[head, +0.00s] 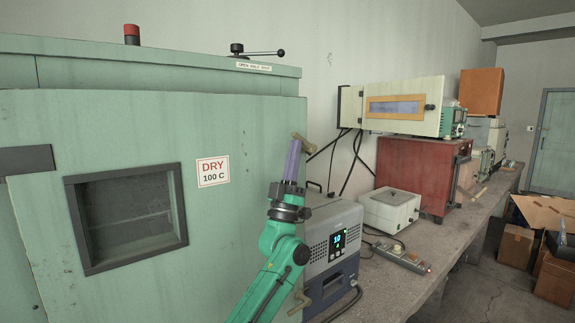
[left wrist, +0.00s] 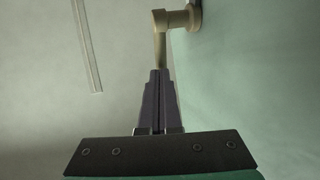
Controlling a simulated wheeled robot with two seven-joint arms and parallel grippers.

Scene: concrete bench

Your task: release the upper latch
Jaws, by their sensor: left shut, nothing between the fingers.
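The upper latch (head: 302,139) is a tan handle at the upper right edge of the pale green oven door (head: 120,130). In the left wrist view the latch (left wrist: 168,22) shows a round boss on the green door and a bar pointing toward my fingers. My left gripper (head: 294,143) is shut and empty, its purple fingers pointing up beside the latch. In the left wrist view the fingertips (left wrist: 158,72) overlap the end of the bar; I cannot tell whether they touch it. A lower latch (head: 300,303) shows near the bottom of the door edge. My right gripper is out of view.
A grey instrument with a lit display (head: 338,240) stands close to the right of my left arm. A white box (head: 388,209) and a red cabinet (head: 410,165) stand farther along the concrete bench (head: 385,292). Black cables hang behind them.

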